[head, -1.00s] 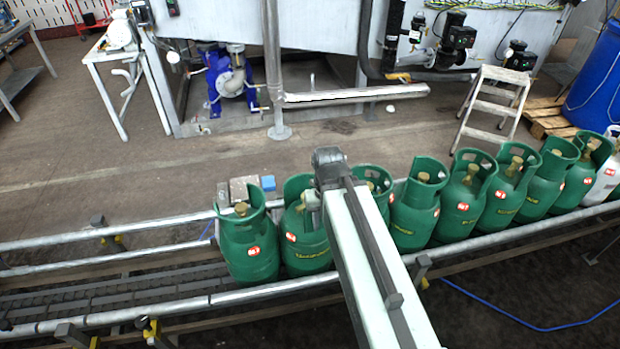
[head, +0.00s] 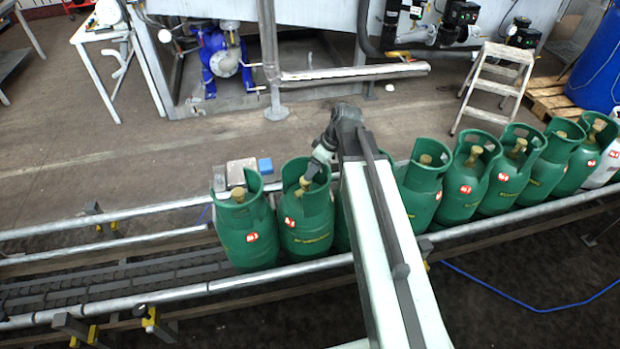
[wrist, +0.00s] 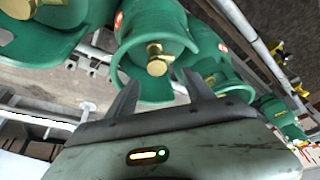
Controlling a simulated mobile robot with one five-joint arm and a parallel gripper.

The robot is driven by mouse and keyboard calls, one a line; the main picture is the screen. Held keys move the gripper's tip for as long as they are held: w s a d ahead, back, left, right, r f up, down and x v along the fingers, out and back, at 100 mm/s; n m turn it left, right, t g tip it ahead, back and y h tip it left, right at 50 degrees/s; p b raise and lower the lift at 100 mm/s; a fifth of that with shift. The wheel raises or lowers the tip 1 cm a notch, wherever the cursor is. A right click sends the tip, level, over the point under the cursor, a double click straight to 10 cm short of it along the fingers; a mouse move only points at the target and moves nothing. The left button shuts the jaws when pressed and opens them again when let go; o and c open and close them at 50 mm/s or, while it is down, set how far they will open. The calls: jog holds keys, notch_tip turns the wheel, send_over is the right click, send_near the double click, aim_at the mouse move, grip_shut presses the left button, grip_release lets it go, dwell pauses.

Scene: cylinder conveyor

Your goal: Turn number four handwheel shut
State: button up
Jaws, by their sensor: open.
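Green gas cylinders stand in a row on the conveyor, each with a brass handwheel inside an open collar. Their red-and-white number labels are too small to read surely, so I cannot tell which is number four. The fourth from the left (head: 421,190) stands right of my arm; the third is mostly hidden behind it. In the head view my gripper (head: 310,170) hangs by the collar of the second cylinder (head: 304,222). In the wrist view my gripper (wrist: 164,88) is open, its fingers apart before a collar with a brass handwheel (wrist: 157,61). It grips nothing.
Metal rails (head: 180,294) run along the conveyor, with bare belt (head: 120,280) to the left. A white cylinder (head: 606,166) stands among the row at far right. A step stool (head: 494,88) and a blue drum (head: 598,62) stand behind. Neighbouring collars are close together.

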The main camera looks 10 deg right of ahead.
jog(key=shift+n, duration=0.3)
jog(key=b+x, duration=0.5)
jog(key=w+b+x, duration=0.1)
jog(key=b+x, duration=0.1)
jog(key=x, duration=0.1)
jog(key=shift+d+r, duration=0.1)
jog(key=shift+s+r, duration=0.1)
grip_shut()
jog(key=shift+d, duration=0.15)
